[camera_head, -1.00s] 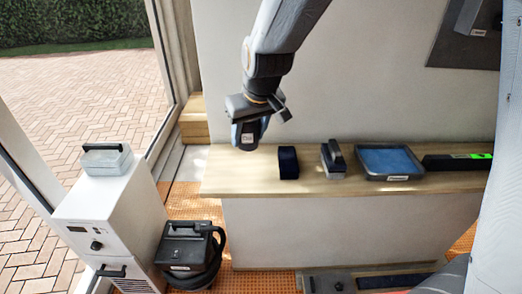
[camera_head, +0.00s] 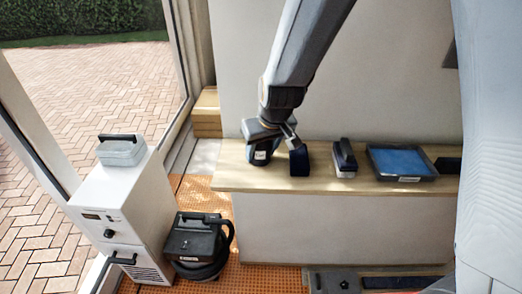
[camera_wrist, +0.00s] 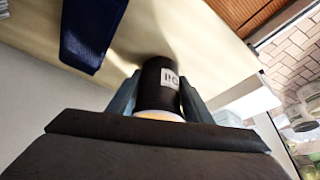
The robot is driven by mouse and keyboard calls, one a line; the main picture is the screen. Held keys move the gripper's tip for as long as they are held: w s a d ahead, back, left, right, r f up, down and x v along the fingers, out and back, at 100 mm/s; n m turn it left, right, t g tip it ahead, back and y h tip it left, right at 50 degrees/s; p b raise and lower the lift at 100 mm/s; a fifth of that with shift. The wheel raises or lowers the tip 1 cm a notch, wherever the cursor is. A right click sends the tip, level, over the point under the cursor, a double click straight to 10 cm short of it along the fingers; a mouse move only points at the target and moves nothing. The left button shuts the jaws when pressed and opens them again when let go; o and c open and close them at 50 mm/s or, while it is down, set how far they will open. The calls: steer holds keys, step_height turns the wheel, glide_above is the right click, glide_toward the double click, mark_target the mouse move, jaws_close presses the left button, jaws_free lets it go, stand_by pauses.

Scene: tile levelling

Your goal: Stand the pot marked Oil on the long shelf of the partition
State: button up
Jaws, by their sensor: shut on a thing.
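The pot marked Oil (camera_wrist: 158,84) is a dark cylinder with a pale label, upside down in the wrist view, and an orange-yellow band near my gripper. My gripper (camera_wrist: 160,95) is shut on it, a finger on each side. In the head view the pot (camera_head: 261,156) is upright at the left end of the long wooden shelf (camera_head: 230,177), with my gripper (camera_head: 264,140) above it. Its far end is close to the shelf surface; I cannot tell whether it touches. A shadow lies beside it.
A dark blue block (camera_head: 299,162) stands just right of the pot. Farther right are a black-handled block (camera_head: 344,158) and a blue tray (camera_head: 400,161).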

steer(key=o, duration=1.2)
steer(key=shift+r, duration=0.45)
steer(key=v, duration=1.1)
steer(key=shift+s+d+f+m+g+h+b, duration=0.4)
steer(key=shift+s+d+f+m, duration=0.45)
steer(key=shift+s+d+f, duration=1.6)
steer(key=shift+s+d+f+m+g+h+b, duration=0.25)
steer(key=shift+s+d+f+m+g+b, duration=0.5)
steer(key=shift+d, duration=2.9)
steer(key=shift+s+d+f+m+g+h+b, duration=0.3)
steer(key=shift+s+d+f+m, duration=0.6)
steer(key=shift+s+d+f, duration=1.7)
